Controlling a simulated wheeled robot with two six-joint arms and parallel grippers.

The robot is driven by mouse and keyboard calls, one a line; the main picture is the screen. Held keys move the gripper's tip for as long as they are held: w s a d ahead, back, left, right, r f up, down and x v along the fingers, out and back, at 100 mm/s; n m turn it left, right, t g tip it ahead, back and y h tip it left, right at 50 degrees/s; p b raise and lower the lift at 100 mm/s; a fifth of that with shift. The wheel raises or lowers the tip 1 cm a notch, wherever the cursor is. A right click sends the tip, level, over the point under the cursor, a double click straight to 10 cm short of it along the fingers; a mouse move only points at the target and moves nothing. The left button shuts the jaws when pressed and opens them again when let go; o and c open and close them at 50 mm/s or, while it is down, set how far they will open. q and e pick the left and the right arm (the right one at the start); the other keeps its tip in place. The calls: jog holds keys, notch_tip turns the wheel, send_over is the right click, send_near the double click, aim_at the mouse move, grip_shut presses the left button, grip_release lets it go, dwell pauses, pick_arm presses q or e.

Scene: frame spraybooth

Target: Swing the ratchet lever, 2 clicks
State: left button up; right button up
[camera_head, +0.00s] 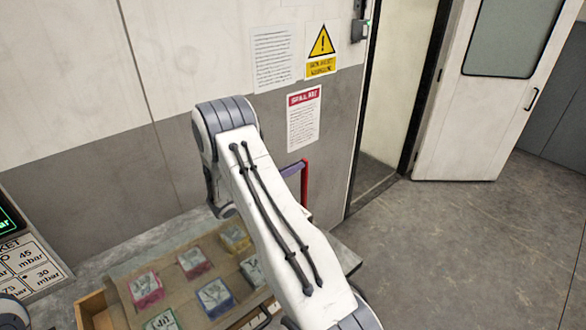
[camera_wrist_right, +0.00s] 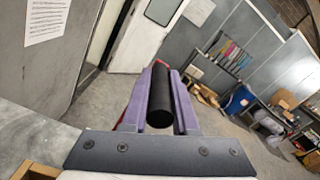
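The ratchet lever shows as a red bar (camera_head: 304,186) beside the wall in the head view, partly hidden behind my right arm. In the right wrist view its black cylindrical grip (camera_wrist_right: 160,92) lies lengthwise between the purple fingers of my right gripper (camera_wrist_right: 159,100), with a bit of red behind the left finger. The fingers sit close against both sides of the grip, so the gripper looks shut on it. In the head view only a little of the purple right gripper (camera_head: 291,169) shows. The lever's pivot is hidden. My left gripper is out of view.
A bench holds a board (camera_head: 190,245) with several coloured packets, under my right arm. A placard (camera_head: 27,268) with mbar figures and a green-lit display (camera_head: 8,222) stand at the left. Papers hang on the wall behind. An open door (camera_head: 490,100) and clear floor lie right.

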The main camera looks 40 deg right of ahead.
jog(key=o, duration=0.4)
jog(key=shift+w+f, duration=0.1)
jog(key=shift+w, duration=0.1)
jog(key=shift+s, duration=0.1)
jog(key=shift+a, duration=0.4)
jog(key=a+b, duration=0.1)
jog(key=a, duration=0.2)
jog(key=a+b, duration=0.1)
jog(key=a, duration=0.2)
jog(key=a+b, duration=0.1)
jog(key=a, duration=0.2)
jog(key=shift+w+a+b, duration=0.3)
jog(key=shift+w+b, duration=0.1)
